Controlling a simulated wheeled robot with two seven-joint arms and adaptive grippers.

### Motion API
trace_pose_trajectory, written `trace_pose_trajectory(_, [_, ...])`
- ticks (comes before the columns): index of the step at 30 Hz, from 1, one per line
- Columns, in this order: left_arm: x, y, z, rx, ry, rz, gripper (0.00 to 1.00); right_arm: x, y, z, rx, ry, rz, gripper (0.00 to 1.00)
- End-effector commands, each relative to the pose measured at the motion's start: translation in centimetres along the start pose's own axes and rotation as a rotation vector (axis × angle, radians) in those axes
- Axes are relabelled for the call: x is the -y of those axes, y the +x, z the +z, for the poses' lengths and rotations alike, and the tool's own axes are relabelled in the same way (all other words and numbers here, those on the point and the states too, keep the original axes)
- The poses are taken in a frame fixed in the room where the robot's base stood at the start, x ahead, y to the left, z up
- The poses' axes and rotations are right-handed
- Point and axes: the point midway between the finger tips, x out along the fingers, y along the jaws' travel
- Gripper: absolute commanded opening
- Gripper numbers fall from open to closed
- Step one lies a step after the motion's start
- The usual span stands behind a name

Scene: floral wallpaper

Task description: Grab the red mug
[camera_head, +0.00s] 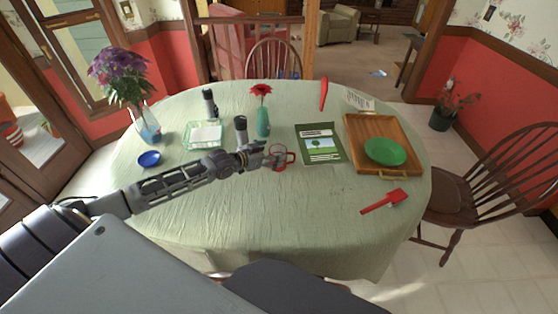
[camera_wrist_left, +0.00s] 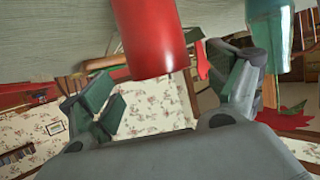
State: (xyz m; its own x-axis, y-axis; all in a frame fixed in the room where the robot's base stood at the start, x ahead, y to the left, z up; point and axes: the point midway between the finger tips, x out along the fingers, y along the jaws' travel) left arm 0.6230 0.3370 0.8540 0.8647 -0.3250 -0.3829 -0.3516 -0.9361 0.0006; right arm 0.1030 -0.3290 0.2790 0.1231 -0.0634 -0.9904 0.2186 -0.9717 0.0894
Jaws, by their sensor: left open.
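The red mug (camera_head: 291,157) stands on the round table with the green cloth (camera_head: 230,215), near its middle. In the head view my left gripper (camera_head: 274,158) is at the mug and covers part of it; the handle shows on the right. In the left wrist view the mug (camera_wrist_left: 150,38) is large and close, between the two spread fingers of my left gripper (camera_wrist_left: 166,78). The fingers are open and I see no clear contact with the mug. My right gripper is not in view.
A green vase (camera_head: 263,124) with a red flower and a dark pepper mill (camera_head: 241,130) stand just behind the gripper. A booklet (camera_head: 320,145) and a wooden tray (camera_head: 404,128) with a green plate (camera_head: 385,151) lie to the right. The front of the table is clear.

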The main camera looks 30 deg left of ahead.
Motion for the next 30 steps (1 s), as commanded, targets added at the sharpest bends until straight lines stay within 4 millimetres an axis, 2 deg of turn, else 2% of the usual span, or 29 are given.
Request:
trace_pose_trajectory(18, [0.1, 3.6, -0.2, -0.001, 0.0, 0.0, 0.89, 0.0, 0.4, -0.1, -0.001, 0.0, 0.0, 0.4])
trace_pose_trajectory(30, [0.0, 4.1, -0.1, 0.0, 0.0, 0.001, 0.89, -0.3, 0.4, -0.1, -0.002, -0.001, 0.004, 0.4])
